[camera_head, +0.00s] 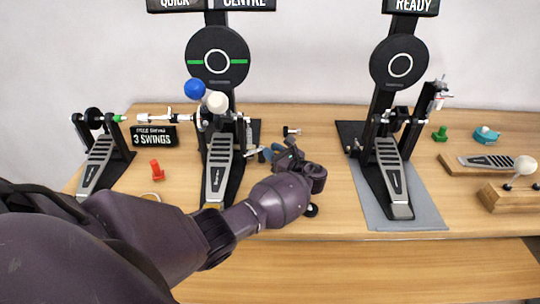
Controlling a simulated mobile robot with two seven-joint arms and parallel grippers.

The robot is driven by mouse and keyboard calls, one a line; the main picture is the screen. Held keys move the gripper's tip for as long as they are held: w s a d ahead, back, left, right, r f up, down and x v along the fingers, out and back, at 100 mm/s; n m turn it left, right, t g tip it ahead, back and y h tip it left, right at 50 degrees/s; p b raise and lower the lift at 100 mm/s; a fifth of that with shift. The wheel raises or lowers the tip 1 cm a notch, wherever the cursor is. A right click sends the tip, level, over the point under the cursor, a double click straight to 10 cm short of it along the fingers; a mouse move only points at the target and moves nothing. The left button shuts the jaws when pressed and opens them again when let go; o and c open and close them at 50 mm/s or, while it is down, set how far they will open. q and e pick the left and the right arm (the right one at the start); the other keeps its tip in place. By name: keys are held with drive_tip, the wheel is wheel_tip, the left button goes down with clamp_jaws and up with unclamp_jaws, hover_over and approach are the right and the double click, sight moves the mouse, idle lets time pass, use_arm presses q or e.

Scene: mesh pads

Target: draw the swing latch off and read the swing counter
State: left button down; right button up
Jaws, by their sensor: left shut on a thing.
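The swing counter (154,136) is a small black sign at the left that reads "3 SWINGS" under a smaller line. My left gripper (270,153) is low over the table, just right of the middle pedal (219,166). It is shut on a small blue-grey piece, mostly hidden by the jaws. I cannot tell whether this is the swing latch. The middle pedal has a blue and a white beater ball (217,102) in front of a round black pad (217,56) with a green line. My right gripper is not in view.
A small pedal (98,163) stands at the left, near a red piece (155,169). Another pedal (393,177) stands on a grey mat (432,213) under a pad (398,62) with a "READY" sign. Green and teal pieces and wooden blocks lie at right. My left arm covers the front left.

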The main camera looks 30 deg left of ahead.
use_arm(q)
drive_tip(key=shift+w+d+n+g+b, duration=0.15)
drive_tip(key=shift+w+n+g+b, duration=0.2)
drive_tip(key=shift+n+g, duration=0.4)
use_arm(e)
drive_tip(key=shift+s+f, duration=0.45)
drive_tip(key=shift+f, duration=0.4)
use_arm(q)
drive_tip(key=c, duration=1.2)
unclamp_jaws()
drive_tip(key=shift+o, duration=1.3)
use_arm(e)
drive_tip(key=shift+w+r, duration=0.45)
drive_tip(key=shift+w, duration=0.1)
